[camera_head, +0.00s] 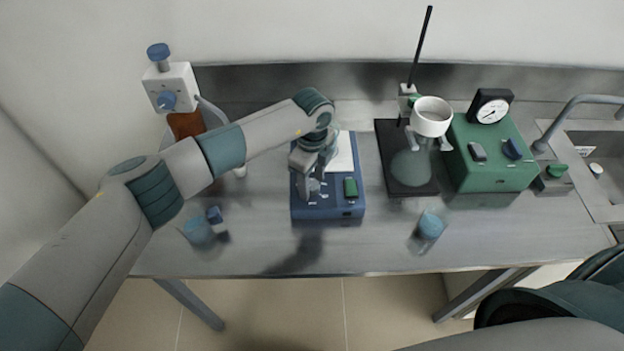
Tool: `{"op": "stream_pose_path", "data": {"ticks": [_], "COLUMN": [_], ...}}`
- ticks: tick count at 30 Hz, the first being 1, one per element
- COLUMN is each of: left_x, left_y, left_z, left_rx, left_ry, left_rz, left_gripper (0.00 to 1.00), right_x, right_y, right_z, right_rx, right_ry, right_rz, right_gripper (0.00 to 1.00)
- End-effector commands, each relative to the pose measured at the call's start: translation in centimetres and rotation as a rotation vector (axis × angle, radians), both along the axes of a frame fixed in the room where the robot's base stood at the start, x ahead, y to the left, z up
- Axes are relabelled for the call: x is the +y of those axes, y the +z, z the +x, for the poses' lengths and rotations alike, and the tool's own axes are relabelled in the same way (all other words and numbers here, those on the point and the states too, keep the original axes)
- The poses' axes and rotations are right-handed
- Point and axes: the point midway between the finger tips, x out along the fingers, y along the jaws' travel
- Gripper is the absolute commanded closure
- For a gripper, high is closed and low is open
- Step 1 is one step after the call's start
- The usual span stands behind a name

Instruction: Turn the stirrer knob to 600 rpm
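The stirrer (345,205) is a blue box with a white top plate (342,152) and a green switch (350,187) at its front right. It stands on the steel table in the middle of the view. My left gripper (309,190) points down over the front left of the stirrer. The fingers are at or just above its panel, where a small grey part shows between or below them. I cannot clearly tell the knob from the fingertips, nor whether they touch it. My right gripper is out of view; only part of my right arm shows at the lower right.
A dark stand (407,179) with a white cup (431,116) is right of the stirrer, beside a green box with a dial (490,150). A sink is far right.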

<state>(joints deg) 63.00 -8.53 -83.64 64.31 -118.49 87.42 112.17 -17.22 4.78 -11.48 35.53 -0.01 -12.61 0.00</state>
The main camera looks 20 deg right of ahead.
Motion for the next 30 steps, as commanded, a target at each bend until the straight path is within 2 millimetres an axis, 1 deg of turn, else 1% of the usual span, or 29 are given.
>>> {"op": "stream_pose_path", "data": {"ticks": [1, 4, 5, 11, 17, 23, 30], "left_x": [0.0, 0.0, 0.0, 0.0, 0.0, -0.1, 0.0], "left_y": [0.0, 0.0, 0.0, 0.0, -0.2, -0.4, -0.7], "left_z": [0.0, 0.0, 0.0, 0.0, 0.0, 0.1, 0.1], "left_rx": [0.000, 0.000, 0.000, 0.000, 0.000, -0.003, -0.004], "left_ry": [0.000, 0.000, 0.000, -0.005, -0.040, -0.131, -0.313], "left_rz": [0.000, 0.000, 0.000, 0.000, -0.001, -0.002, -0.002], "left_gripper": [0.65, 0.89, 0.92, 0.92, 0.92, 0.92, 0.92], "right_x": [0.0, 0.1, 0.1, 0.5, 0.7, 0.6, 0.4], "right_y": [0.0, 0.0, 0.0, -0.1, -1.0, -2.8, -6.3], "right_z": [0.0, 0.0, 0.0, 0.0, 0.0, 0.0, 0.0], "right_rx": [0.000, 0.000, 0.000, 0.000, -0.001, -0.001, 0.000], "right_ry": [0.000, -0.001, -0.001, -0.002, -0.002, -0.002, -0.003], "right_rz": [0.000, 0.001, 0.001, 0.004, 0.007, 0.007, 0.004], "right_gripper": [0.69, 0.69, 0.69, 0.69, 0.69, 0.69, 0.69]}}
